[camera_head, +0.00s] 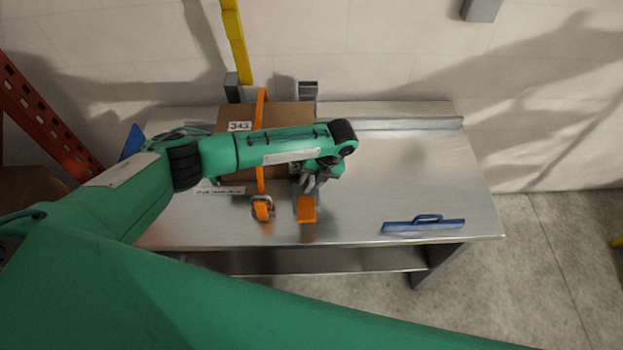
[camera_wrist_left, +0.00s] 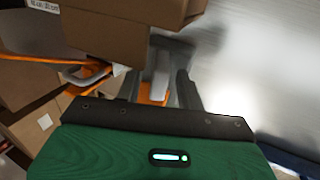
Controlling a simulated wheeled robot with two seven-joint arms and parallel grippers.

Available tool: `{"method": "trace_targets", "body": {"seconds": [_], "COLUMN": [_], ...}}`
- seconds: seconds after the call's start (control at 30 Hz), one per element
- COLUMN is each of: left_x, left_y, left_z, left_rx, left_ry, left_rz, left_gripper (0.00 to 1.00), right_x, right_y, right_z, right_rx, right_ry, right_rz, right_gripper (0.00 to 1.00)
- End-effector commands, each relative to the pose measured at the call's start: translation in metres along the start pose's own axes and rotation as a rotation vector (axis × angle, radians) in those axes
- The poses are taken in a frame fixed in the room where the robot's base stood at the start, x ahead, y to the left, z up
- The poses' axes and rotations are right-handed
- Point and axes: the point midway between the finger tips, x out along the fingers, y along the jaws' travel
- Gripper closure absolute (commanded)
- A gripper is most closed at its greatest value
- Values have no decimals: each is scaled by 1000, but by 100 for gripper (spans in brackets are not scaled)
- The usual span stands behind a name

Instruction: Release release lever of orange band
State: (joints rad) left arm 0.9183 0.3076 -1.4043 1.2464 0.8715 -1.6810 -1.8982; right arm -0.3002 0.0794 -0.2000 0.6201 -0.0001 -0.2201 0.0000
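A cardboard box (camera_head: 285,113) labelled 343 stands on the metal table. An orange band (camera_head: 260,180) runs over its left part to a grey buckle (camera_head: 262,206) at its front; the buckle also shows in the left wrist view (camera_wrist_left: 86,73). To the right is a second orange piece (camera_head: 307,213) with grey metal, seen below my fingers in the left wrist view (camera_wrist_left: 153,97). My left gripper (camera_head: 311,184) is just above this piece, its fingers apart with a light grey part between them. Contact cannot be told. My right gripper is not in view.
A blue-handled tool (camera_head: 424,224) lies at the table's front right. A metal rail (camera_head: 405,123) runs along the back edge. Grey posts (camera_head: 308,90) and a yellow upright (camera_head: 236,40) stand behind the box. The table's right half (camera_head: 420,170) is mostly clear.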

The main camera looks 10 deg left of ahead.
Motion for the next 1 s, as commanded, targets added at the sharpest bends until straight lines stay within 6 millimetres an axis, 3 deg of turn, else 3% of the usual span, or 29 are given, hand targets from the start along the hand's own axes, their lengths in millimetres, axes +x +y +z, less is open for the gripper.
{"method": "trace_targets", "body": {"seconds": [0.27,0.7,1.0], "left_x": [-9,-102,-136], "left_y": [-1,-2,-1], "left_z": [0,1,0], "left_rx": [1,0,1], "left_ry": [0,-2,0], "left_rz": [-1,-2,0], "left_gripper": [62,62,62], "right_x": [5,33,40], "right_y": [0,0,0], "right_z": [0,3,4], "right_rx": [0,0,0], "right_ry": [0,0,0], "right_rz": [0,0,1], "right_gripper": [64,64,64]}}
